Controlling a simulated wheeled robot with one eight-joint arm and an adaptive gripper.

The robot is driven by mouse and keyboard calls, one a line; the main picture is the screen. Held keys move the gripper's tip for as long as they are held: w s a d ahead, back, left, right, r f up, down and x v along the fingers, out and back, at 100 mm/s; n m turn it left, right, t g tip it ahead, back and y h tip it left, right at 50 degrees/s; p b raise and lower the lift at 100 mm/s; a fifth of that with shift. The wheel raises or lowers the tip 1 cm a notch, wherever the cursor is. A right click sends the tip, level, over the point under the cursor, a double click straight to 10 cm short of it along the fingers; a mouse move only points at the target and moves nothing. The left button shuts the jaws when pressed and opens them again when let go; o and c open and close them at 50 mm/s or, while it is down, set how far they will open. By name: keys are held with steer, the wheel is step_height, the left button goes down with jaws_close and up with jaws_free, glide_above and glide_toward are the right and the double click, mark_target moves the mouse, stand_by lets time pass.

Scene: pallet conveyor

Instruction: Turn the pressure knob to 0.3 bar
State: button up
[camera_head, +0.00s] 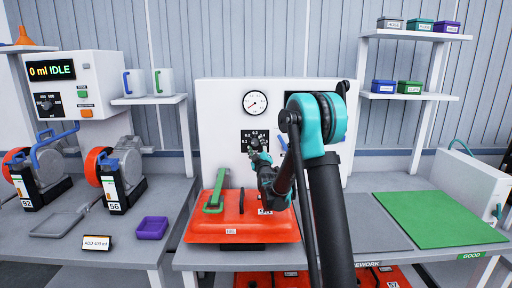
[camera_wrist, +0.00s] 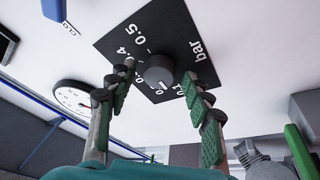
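The pressure knob (camera_wrist: 158,70) is a grey round dial on a black scale plate (camera_wrist: 165,30) marked in bar. The numbers 0.5 and 0.4 are readable, and the lower numbers are partly covered. In the head view the plate (camera_head: 246,134) is on the white panel, with my gripper (camera_head: 256,156) just in front of its lower part. In the wrist view my gripper (camera_wrist: 158,73) is open, one green-padded finger on each side of the knob, with gaps visible. I cannot tell the knob's exact setting. A round pressure gauge (camera_head: 255,102) sits above the plate.
An orange-red case (camera_head: 240,228) with a green handle (camera_head: 215,190) lies below the panel. A green mat (camera_head: 440,219) lies to the right. Shelves (camera_head: 410,95) with small boxes stand at right. Blue-handled devices (camera_head: 122,172) and a purple tray (camera_head: 152,228) are at left.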

steer(key=c, duration=1)
steer(key=shift+m, duration=0.4)
steer(key=m+h, duration=0.1)
steer(key=m, duration=0.1)
steer(key=m+h, duration=0.1)
steer(key=m, duration=0.1)
steer(key=m+h, duration=0.1)
steer(key=shift+a+m+t, duration=0.25)
steer(key=shift+m+t, duration=0.15)
steer(key=m+h, duration=0.1)
steer(key=m, duration=0.2)
steer(key=m+h, duration=0.2)
steer(key=m, duration=0.1)
steer(key=shift+a, duration=0.15)
steer(key=m+h, duration=0.1)
steer(key=m, duration=0.2)
steer(key=m+g+h, duration=0.1)
steer(key=m, duration=0.2)
steer(key=shift+a, duration=0.1)
steer(key=shift+r+m+g+h, duration=0.1)
steer(key=shift+m+g+h, duration=0.3)
steer(key=shift+m, duration=0.85)
steer(key=shift+r+m+g+h, duration=0.1)
steer(key=shift+m+g+h, duration=0.3)
steer(key=shift+m, duration=0.85)
